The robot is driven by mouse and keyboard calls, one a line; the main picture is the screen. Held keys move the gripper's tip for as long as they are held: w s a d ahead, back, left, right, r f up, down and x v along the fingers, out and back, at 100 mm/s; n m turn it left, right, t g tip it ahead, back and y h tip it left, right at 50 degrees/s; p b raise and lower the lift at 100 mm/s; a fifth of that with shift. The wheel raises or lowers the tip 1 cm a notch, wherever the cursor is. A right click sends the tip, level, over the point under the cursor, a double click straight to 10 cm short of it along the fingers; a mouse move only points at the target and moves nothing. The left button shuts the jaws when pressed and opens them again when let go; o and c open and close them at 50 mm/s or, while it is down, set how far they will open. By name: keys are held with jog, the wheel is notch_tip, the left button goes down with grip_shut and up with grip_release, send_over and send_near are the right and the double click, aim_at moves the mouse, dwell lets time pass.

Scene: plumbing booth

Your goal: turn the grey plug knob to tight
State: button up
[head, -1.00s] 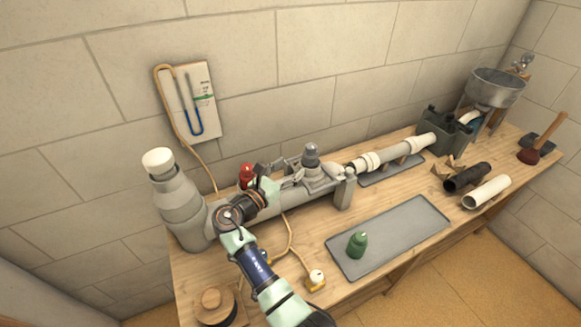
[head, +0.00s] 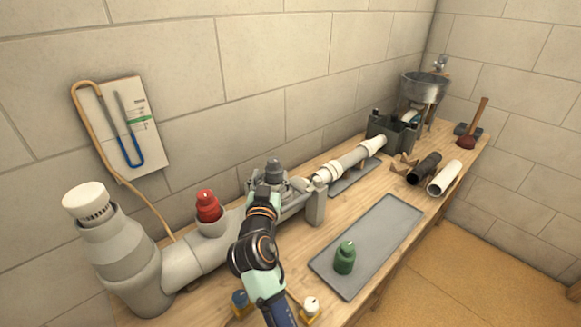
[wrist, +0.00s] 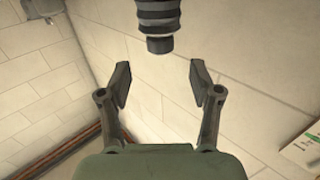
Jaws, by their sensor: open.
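The grey plug knob (head: 274,170) stands upright on the grey pipe (head: 195,258) in the head view. My gripper (head: 274,186) is at the near side of it, and my arm hides part of the pipe below. In the wrist view the dark grey knob (wrist: 158,22) shows at the top centre, with its ribbed part above a narrower end. My gripper (wrist: 160,82) is open there, with empty space between its two fingers. The knob lies in line with the gap, beyond the fingertips in the picture.
A red plug (head: 208,206) stands on the pipe to the left. A green plug (head: 345,257) stands on the grey tray (head: 378,238). A gauge board (head: 122,130) with a hose hangs on the wall. White pipe (head: 350,162) runs right, towards a dark box (head: 392,134).

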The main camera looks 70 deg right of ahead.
aim_at(272, 165)
jog(key=b+x, duration=0.3)
jog(key=x, duration=0.5)
jog(key=shift+w, duration=0.1)
jog(key=c, duration=1.2)
jog(key=shift+a+f+m+g+b, duration=0.1)
jog(key=shift+f+m+g+b, duration=0.25)
jog(key=shift+b, duration=0.8)
jog(key=shift+r, duration=0.35)
jog(key=o, duration=1.2)
jog(key=v, duration=1.2)
